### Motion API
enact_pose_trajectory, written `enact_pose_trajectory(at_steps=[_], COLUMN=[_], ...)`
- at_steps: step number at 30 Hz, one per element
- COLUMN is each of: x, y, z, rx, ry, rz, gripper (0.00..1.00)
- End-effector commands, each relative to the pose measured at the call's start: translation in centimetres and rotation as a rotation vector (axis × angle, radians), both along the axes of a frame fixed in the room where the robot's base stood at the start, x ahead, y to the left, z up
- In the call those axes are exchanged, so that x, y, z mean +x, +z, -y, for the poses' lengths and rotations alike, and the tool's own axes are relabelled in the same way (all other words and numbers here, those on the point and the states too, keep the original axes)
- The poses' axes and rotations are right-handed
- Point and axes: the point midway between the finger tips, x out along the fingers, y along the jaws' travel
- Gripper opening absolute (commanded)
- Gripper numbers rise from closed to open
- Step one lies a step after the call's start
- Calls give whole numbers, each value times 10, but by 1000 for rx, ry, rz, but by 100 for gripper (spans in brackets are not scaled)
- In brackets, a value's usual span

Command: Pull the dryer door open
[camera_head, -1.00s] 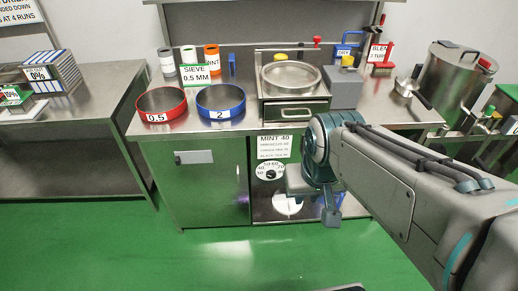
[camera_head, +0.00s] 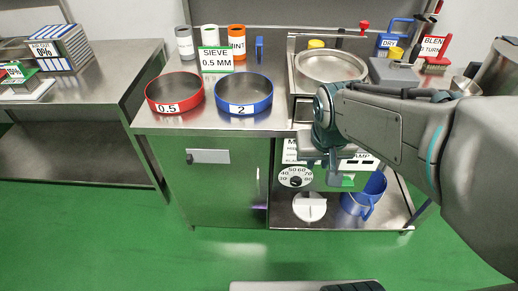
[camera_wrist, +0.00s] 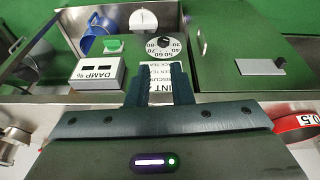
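The metal door (camera_head: 230,195) is a flat panel under the bench at the left. It looks shut. My gripper (camera_head: 335,168) hangs before the bay to the right of the door, apart from the handle. In the wrist view my gripper (camera_wrist: 159,75) has its two dark fingers apart with nothing between them.
A dial (camera_head: 296,176), a white disc-shaped item (camera_head: 309,206) and a blue jug (camera_head: 365,196) are in the bay. A DAMP box (camera_wrist: 97,73) is there too. Red (camera_head: 174,108) and blue (camera_head: 234,107) sieves stand on the bench above. Green floor before the door is clear.

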Motion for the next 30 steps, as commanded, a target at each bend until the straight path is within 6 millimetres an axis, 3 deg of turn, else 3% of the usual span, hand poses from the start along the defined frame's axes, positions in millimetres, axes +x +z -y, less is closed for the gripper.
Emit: enact_pose_trajectory(at_steps=[1,9,15,21,26,30], x=[15,89,127,145,151,158], y=[-36,-138,-203,-235,-246,-267], z=[-9,-60,-99,-122,-126,-127], rx=[-5,-1,26,47,51,50], ry=[17,82,122,144,148,146], rz=[3,53,82,96,99,96], gripper=[20,20,20,20,20,20])
